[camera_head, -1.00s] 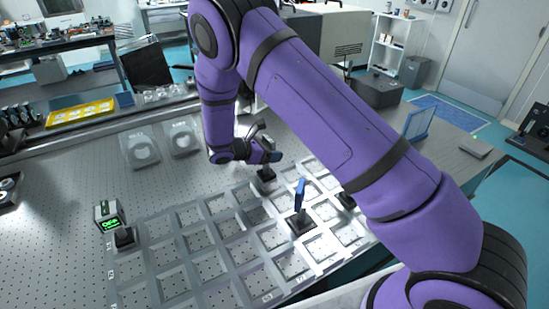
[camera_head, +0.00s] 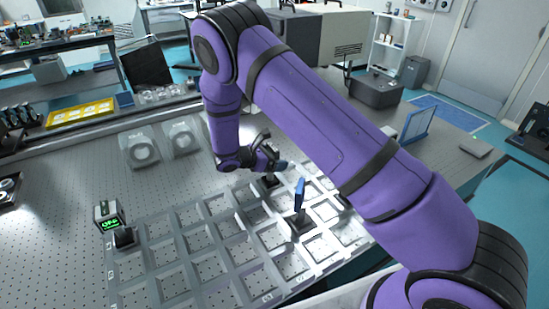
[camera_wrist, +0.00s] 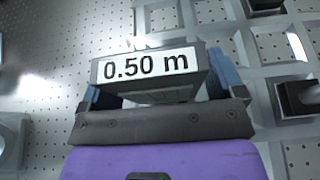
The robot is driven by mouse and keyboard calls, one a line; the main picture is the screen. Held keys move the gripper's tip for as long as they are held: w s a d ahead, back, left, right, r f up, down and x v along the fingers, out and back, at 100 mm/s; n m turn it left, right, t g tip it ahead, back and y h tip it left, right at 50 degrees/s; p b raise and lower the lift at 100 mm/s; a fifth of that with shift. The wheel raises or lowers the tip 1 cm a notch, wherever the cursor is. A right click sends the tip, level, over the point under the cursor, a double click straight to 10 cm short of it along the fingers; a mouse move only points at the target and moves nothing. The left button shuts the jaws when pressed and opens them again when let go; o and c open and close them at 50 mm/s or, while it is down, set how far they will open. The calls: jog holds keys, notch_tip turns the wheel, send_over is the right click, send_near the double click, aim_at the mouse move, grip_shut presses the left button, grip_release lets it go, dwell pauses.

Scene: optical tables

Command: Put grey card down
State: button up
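The grey card (camera_wrist: 147,66) is between the blue fingers of my gripper (camera_head: 277,163) in the wrist view. A white label reading "0.50 m" runs along its upper edge. My fingers sit against its left and right sides. In the head view my gripper mostly hides the card, and a dark square base (camera_head: 270,181) shows just under it. It is over the far part of the grey compartment grid (camera_head: 222,229). I cannot tell whether the base touches the grid.
A blue upright piece on a dark base (camera_head: 299,202) stands in the grid, close right of my gripper. A small box with a green display (camera_head: 109,217) stands at the grid's left end. Several nearer compartments are empty. Two grey mounts (camera_head: 141,147) stand behind left.

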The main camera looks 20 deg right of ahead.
jog(key=shift+r, duration=0.1)
jog(key=shift+a+r, duration=0.15)
jog(key=shift+a, duration=0.1)
jog(key=v, duration=1.1)
jog(key=shift+a, duration=0.2)
jog(key=s+d+r+m+g+y, duration=0.1)
jog(key=s+d+r+m+y, duration=0.4)
jog(key=r, duration=0.7)
jog(key=s+d+r+m+g+y, duration=0.2)
jog(key=s+d+r+m, duration=0.45)
jog(key=r, duration=0.65)
jog(key=s+d+r+m+t+y, duration=0.2)
jog(key=s+r+m, duration=0.1)
jog(key=s, duration=0.5)
jog(key=s+d+r+m+t+y, duration=0.2)
jog(key=s+r, duration=0.1)
jog(key=s, duration=0.5)
jog(key=s+d+r+m+t+y, duration=0.1)
jog(key=s+d+r+m+y, duration=0.1)
jog(key=s, duration=0.6)
jog(key=shift+s+r+m+t, duration=0.3)
jog(key=shift+r+m+t, duration=0.1)
jog(key=shift+r+m, duration=0.45)
